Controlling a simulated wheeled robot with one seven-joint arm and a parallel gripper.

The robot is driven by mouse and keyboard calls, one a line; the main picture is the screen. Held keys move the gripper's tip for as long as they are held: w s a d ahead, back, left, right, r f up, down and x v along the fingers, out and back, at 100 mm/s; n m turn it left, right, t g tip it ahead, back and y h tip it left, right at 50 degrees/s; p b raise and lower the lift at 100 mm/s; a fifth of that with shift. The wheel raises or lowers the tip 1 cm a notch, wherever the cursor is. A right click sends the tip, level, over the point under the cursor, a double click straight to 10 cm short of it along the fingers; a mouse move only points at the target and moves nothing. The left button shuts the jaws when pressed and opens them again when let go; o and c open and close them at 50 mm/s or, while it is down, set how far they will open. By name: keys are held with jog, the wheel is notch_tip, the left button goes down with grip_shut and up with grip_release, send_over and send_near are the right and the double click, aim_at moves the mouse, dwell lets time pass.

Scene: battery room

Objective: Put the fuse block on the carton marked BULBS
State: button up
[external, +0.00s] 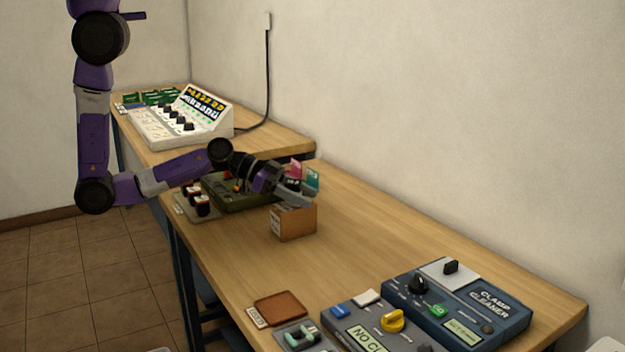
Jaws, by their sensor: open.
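A small brown carton (296,226) stands near the middle of the long wooden table; a pale label shows on its left side, too small to read. My gripper (302,199) is open, right over the carton's top, and its fingers hide part of the opening. A pink piece (295,169) and a teal piece (313,178) show just behind my gripper; I cannot tell whether they stand in the carton. I cannot make out the fuse block for certain. A flat red-brown pad (281,308) with a small label lies near the table's front edge.
A dark green unit (238,197) and a panel with red-and-black knobs (195,203) lie left of the carton. A blue clamp cleaner box (460,305) and a grey control box (375,332) stand at the front right. A white console (180,118) is on the far table. The table right of the carton is clear.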

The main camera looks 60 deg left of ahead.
jog(key=shift+r, duration=0.25)
jog(key=b+v, duration=0.2)
jog(key=v, duration=1)
jog(key=s+a+f+n+t+y, duration=0.3)
jog(key=s+a+f+n+y, duration=0.4)
jog(key=a, duration=0.3)
jog(key=s+a+r+n+t+y, duration=0.1)
jog(key=s+r+n+t+y, duration=0.1)
jog(key=s+r, duration=0.6)
jog(key=s, duration=0.3)
jog(key=shift+s+r+y, duration=0.2)
jog(key=shift+s+y, duration=0.05)
jog(key=shift+y, duration=0.05)
